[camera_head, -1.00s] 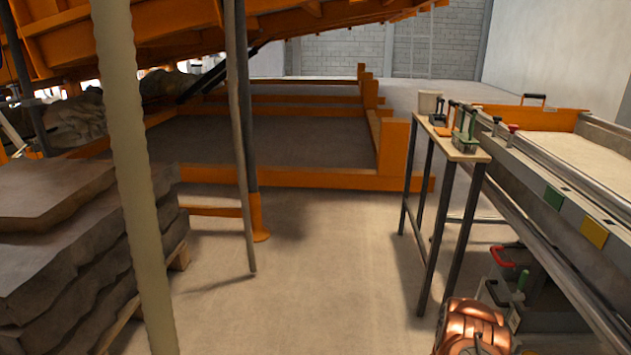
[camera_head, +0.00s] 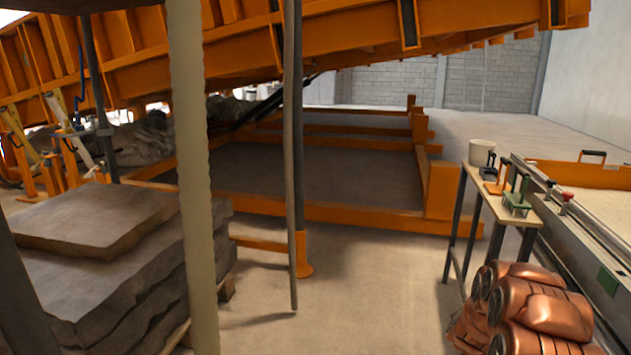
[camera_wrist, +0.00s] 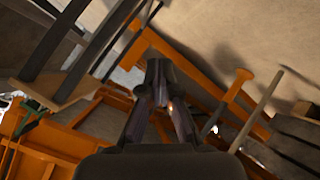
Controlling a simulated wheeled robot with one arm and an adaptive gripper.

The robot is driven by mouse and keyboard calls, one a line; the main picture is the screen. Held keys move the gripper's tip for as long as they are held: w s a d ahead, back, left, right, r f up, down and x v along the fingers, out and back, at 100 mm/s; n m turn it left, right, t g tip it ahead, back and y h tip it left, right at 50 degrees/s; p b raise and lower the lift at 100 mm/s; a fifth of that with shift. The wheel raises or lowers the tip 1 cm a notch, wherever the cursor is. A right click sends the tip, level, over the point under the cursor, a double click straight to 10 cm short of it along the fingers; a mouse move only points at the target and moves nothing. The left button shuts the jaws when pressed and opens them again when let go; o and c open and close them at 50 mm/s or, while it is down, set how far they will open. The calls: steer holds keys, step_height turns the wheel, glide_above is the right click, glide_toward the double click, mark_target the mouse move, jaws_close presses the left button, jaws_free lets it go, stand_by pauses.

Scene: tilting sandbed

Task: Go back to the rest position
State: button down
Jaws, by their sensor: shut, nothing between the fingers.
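My gripper (camera_wrist: 157,72) shows in the wrist view as dark fingers with their tips together, shut and empty. Behind the fingers are orange beams and the pale floor, with nothing touching the fingers that I can see. In the head view the gripper is not in view. Copper-coloured rounded links, which look like my arm, fill the lower right of the head view and hide part of the floor and the bench side.
A stack of grey slabs (camera_head: 95,225) stands at left behind a pale pole (camera_head: 190,180). The orange tilting bed (camera_head: 330,35) hangs overhead. A narrow table (camera_head: 513,208) with tools stands at right beside a long bench (camera_head: 609,243). Floor (camera_head: 370,270) is clear in the middle.

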steer(key=s+a+r+g+y+p, duration=0.25)
steer(key=s+a+r+p, duration=0.25)
steer(key=s+a+r, duration=0.5)
steer(key=s+a+r+g+y+p, duration=0.25)
steer(key=s+a+r+p, duration=0.25)
steer(key=a+r, duration=0.75)
steer(key=s+a+r+m+g+p, duration=0.1)
steer(key=s+r, duration=0.5)
steer(key=s, duration=0.6)
steer(key=s+a+r+m+g+p, duration=0.1)
steer(key=s+r+p, duration=0.5)
steer(key=s, duration=0.6)
steer(key=s+a+r+m+g+p, duration=0.1)
steer(key=s+a+r+g+p, duration=0.1)
steer(key=s+r, duration=0.5)
steer(key=s+g+p, duration=0.1)
steer(key=s+g, duration=0.1)
steer(key=s, duration=0.3)
steer(key=shift+s+a+m+y, duration=0.15)
steer(key=shift+a+m+y, duration=0.15)
steer(key=shift+d, duration=0.1)
